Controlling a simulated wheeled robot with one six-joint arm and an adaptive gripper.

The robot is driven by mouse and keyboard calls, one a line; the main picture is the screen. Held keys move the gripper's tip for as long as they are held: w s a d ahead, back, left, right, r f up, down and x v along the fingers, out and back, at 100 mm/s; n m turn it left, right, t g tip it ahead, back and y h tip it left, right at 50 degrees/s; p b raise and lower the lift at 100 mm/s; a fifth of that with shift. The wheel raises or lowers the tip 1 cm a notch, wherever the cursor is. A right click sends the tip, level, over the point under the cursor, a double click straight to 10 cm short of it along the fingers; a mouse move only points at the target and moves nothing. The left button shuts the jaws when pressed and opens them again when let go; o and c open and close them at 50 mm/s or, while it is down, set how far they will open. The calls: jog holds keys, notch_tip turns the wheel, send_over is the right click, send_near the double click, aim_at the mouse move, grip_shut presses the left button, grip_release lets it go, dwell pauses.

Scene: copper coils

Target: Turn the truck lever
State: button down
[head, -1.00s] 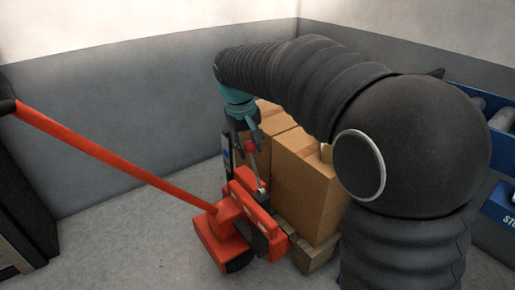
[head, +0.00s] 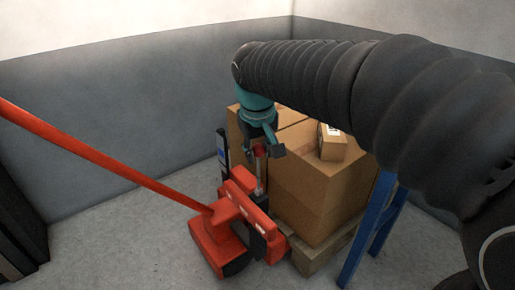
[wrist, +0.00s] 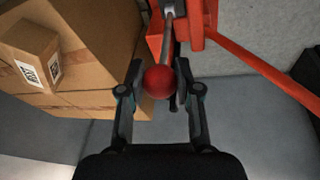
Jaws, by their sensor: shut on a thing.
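The red pallet truck (head: 238,224) stands on the floor, with its long red handle bar running up to the left. Its lever is a grey rod topped by a red ball knob (head: 260,150), rising from the truck's body beside the boxes. In the wrist view the red knob (wrist: 159,82) sits between the two fingers of my gripper (wrist: 159,88), which is shut on it. The gripper also shows in the head view (head: 264,149), pointing down at the knob. The lower end of the rod is partly hidden by the truck body.
Large cardboard boxes (head: 315,190) stand on a wooden pallet (head: 315,257) right beside the lever. A small labelled box (head: 333,143) lies on top. A blue frame (head: 369,225) stands to the right. Grey floor is free in front of the truck.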

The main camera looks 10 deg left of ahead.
jog(key=shift+d, duration=0.1)
jog(key=c, duration=0.8)
grip_release()
jog(key=v, duration=1.2)
